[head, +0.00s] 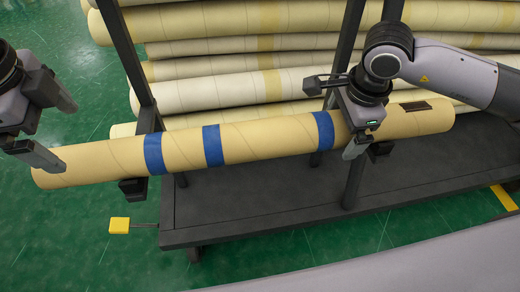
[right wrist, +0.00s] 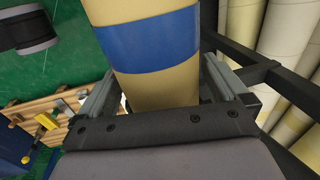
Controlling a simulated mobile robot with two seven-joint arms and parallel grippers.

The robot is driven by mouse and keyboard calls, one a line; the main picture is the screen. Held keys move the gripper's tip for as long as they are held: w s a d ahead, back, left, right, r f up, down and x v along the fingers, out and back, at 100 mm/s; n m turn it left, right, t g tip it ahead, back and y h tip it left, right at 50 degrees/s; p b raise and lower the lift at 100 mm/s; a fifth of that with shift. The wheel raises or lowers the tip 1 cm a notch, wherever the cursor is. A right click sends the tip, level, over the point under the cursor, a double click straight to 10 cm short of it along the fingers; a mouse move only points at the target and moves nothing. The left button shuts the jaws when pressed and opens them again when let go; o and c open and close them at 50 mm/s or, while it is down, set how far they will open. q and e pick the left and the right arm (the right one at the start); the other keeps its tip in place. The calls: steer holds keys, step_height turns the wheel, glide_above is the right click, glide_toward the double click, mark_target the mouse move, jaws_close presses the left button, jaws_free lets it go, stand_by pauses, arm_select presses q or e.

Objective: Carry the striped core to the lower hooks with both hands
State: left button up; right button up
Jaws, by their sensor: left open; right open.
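The striped core (head: 270,136), a long tan tube with blue bands, lies across the front of the rack in the head view. Dark hook ends show just below it near the left upright (head: 133,190) and right upright (head: 380,149); I cannot tell whether it rests on them. My left gripper (head: 66,135) is open at the core's left end, one fingertip overlapping the tube in the picture. My right gripper (head: 332,121) is open and straddles the core just right of the right blue band. In the right wrist view the core (right wrist: 160,85) passes between the two fingers.
Several plain wrapped rolls (head: 230,92) lie stacked behind the uprights. The rack's dark base shelf (head: 270,196) is bare below the core. A yellow block (head: 119,225) on a rod sticks out at its left. Green floor (head: 60,240) is clear at left.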

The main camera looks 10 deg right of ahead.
steer(key=r, duration=0.4)
steer(key=s+r, duration=0.1)
steer(key=r, duration=0.2)
steer(key=s+r, duration=0.1)
steer(key=r, duration=0.3)
steer(key=shift+s+r, duration=0.15)
steer(key=shift+r, duration=0.15)
